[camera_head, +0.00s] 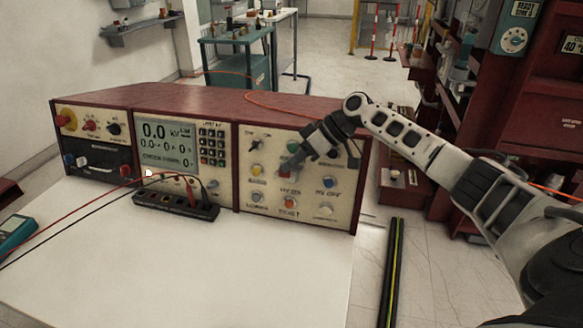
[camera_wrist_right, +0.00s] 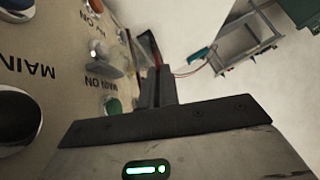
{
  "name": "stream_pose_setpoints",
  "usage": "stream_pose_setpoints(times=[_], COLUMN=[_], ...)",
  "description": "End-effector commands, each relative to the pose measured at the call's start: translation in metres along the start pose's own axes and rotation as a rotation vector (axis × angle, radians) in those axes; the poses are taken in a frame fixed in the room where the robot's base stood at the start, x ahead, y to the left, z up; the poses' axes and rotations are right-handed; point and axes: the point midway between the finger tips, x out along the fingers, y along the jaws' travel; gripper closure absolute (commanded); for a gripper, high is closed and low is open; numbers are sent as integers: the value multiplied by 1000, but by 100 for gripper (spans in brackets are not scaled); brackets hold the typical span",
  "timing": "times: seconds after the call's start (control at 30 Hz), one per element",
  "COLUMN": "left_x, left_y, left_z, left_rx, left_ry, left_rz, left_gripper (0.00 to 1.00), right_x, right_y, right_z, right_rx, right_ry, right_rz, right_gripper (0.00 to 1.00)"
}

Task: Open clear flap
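The control panel (camera_head: 248,220) is the right-hand front of a long red-and-cream console. A greyish, see-through-looking shape (camera_wrist_right: 105,66) stands out from the panel near the "MAIN ON" lettering, left of the fingers. It may be the clear flap; its edges are unclear, and I cannot tell whether the fingers touch it. My left gripper is not in view.
A black terminal block (camera_head: 176,206) with red and black leads stands before the console. The white tabletop (camera_head: 240,280) is mostly clear in front. A teal device (camera_head: 16,234) lies at the left edge. A red cabinet (camera_head: 535,110) stands at the right.

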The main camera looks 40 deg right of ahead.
Motion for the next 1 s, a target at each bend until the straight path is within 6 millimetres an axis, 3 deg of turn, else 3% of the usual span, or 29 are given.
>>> stream_pose_setpoints(times=[0.53,0.6,0.63,1.0], left_x=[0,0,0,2], left_y=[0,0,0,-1], left_z=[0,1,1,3], left_rx=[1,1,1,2], left_ry=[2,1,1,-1], left_rz=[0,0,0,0], left_gripper=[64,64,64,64], right_x=[-1,0,0,-7], right_y=[1,1,1,2], right_z=[0,0,0,0], right_rx=[17,17,17,16], right_ry=[-3,-3,-3,-1], right_rz=[-16,-15,-15,-13], right_gripper=[100,77,75,75])
